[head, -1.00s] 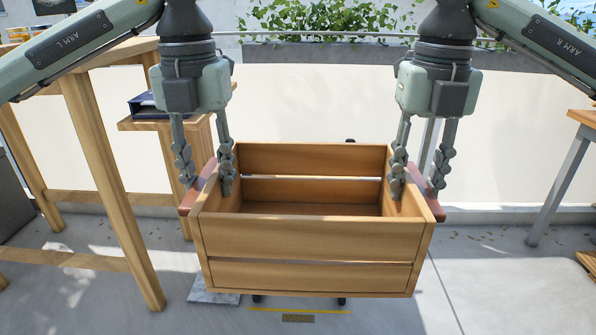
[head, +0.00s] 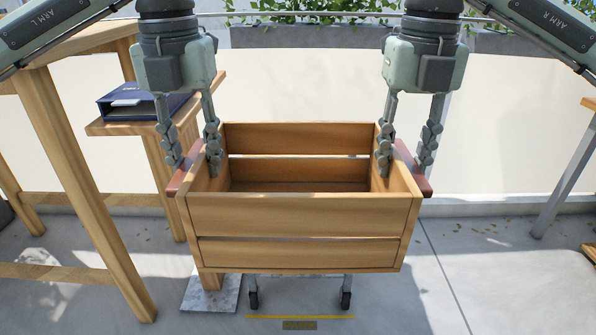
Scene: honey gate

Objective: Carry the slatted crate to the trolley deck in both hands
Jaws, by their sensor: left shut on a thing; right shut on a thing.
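The slatted wooden crate (head: 295,216) hangs level in the middle of the head view, held at its two ends. It looks empty inside. My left gripper (head: 193,168) is shut on the reddish handle at the crate's left end. My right gripper (head: 405,168) is shut on the matching handle at the right end. Behind and below the crate, two casters on thin grey legs (head: 346,299) show, perhaps the trolley's. The crate hides whatever deck is above them.
A wooden table (head: 85,190) stands close at the left. A small wooden stand (head: 110,128) beside it carries a dark blue binder or tray (head: 140,104). A stone slab (head: 209,292) lies on the floor. A yellow line (head: 299,317) marks the floor. Another table's leg (head: 563,180) is at the right.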

